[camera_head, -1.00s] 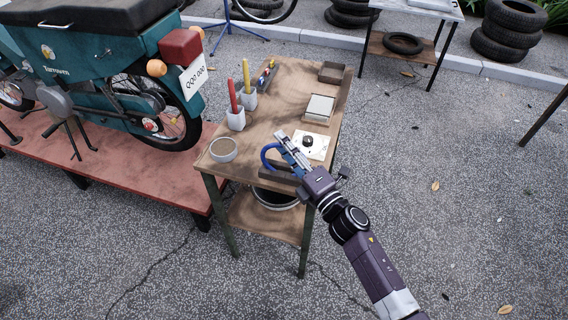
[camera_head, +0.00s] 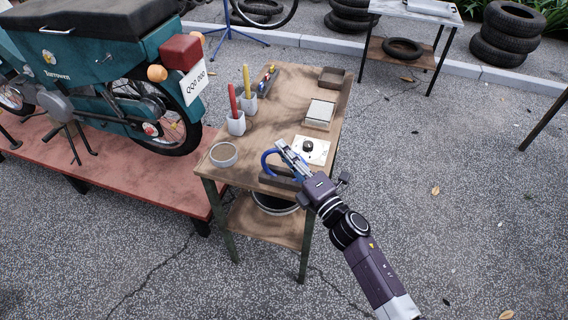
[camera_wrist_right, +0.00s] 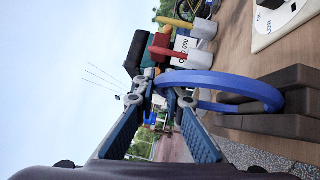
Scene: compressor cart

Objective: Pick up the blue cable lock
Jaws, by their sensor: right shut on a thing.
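The blue cable lock (camera_head: 266,160) is a blue loop at the near end of the wooden-topped cart (camera_head: 258,137). It also shows in the right wrist view (camera_wrist_right: 243,80), as a curved blue band beside a dark brown slotted block (camera_wrist_right: 280,103). My right gripper (camera_head: 284,147) is shut on the cable lock. In the wrist view its fingertips (camera_wrist_right: 157,88) close on the loop's end. The brown block (camera_head: 278,178) lies just under the gripper and lock. I cannot tell whether the lock touches it. My left gripper is out of view.
A round grey dish (camera_head: 223,155) stands left of the lock. Two holders with a red (camera_head: 233,100) and a yellow stick (camera_head: 246,78) stand behind. A white plate with a black knob (camera_head: 309,149) lies right of the gripper. A teal motorcycle (camera_head: 130,65) stands left.

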